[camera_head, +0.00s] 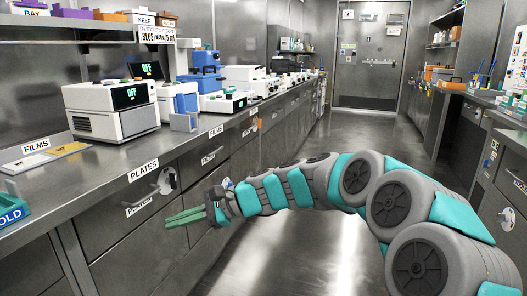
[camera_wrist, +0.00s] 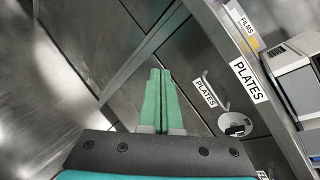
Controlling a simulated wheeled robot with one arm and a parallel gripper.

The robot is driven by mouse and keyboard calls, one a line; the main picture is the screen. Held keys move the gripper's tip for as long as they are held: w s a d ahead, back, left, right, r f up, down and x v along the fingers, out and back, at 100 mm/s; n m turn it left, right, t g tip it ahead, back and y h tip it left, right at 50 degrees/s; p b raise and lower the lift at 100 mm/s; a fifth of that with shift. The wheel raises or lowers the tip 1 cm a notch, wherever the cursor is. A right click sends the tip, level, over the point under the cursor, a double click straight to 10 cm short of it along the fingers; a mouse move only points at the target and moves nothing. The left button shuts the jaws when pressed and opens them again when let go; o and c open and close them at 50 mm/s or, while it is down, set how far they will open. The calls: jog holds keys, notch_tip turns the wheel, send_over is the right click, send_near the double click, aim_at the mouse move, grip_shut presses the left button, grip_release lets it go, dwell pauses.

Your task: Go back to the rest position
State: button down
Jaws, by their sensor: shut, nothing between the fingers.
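My gripper (camera_head: 184,217) is at the end of my grey and teal arm, which reaches left across the aisle in the head view. Its green fingers are together and hold nothing. In the wrist view the gripper (camera_wrist: 160,78) points at the metal cabinet fronts below the left counter. The fingers are near a drawer labelled PLATES (camera_head: 138,203) with a curved handle; I cannot tell whether they touch the front.
The left counter (camera_head: 100,165) carries white instruments (camera_head: 112,108) with OFF displays and a blue COLD box (camera_head: 12,212). A right counter (camera_head: 505,120) lines the other side. The aisle floor (camera_head: 340,150) is clear up to a closed door (camera_head: 370,60).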

jog(key=s+d+f+n+h, duration=0.3)
jog(key=s+d+f+h, duration=0.1)
jog(key=s+d, duration=0.7)
jog(key=s+d+f+n+h, duration=0.3)
jog(key=s+d+f+h, duration=0.2)
jog(key=s+d, duration=0.6)
jog(key=s+d+f+n+g+h, duration=0.1)
jog(key=s+d+f+n+h, duration=0.3)
jog(key=s+d, duration=0.7)
jog(key=shift+d+f+h, duration=0.5)
jog(key=shift+d+f, duration=0.1)
jog(key=shift+d, duration=0.4)
